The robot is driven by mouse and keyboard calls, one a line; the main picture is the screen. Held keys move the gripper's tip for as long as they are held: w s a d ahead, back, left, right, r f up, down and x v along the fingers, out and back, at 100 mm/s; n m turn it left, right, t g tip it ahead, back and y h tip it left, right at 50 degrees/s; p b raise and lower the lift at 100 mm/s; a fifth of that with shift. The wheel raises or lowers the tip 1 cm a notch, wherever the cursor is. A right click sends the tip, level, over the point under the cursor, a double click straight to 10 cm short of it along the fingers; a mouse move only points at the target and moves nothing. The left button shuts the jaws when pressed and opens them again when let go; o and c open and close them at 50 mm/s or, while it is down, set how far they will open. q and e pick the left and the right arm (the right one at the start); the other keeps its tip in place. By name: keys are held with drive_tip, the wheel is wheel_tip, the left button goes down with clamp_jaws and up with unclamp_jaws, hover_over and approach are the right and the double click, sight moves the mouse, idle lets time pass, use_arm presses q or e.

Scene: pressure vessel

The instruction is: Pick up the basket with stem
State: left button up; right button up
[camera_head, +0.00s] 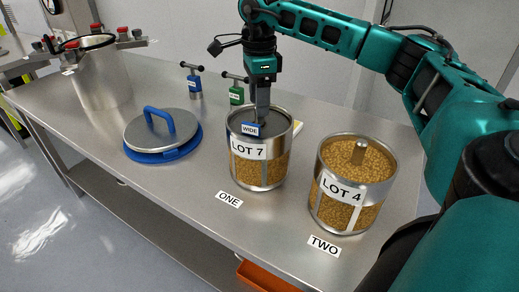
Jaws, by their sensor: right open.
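The gap between the fingers is hard to see. A blue piece marked WIDE (250,129) shows beside the fingertips. My left gripper is out of view.
A tall steel vessel (100,80) stands at the back left. A round lid with a blue handle (160,128) lies left of the baskets. Blue (194,85) and green (236,94) T-handled tools stand behind. Labels ONE (229,199) and TWO (324,245) mark the bench front.

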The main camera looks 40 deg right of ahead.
drive_tip(key=shift+f, duration=1.45)
drive_tip(key=shift+c, duration=0.4)
clamp_jaws()
drive_tip(key=shift+r, duration=0.2)
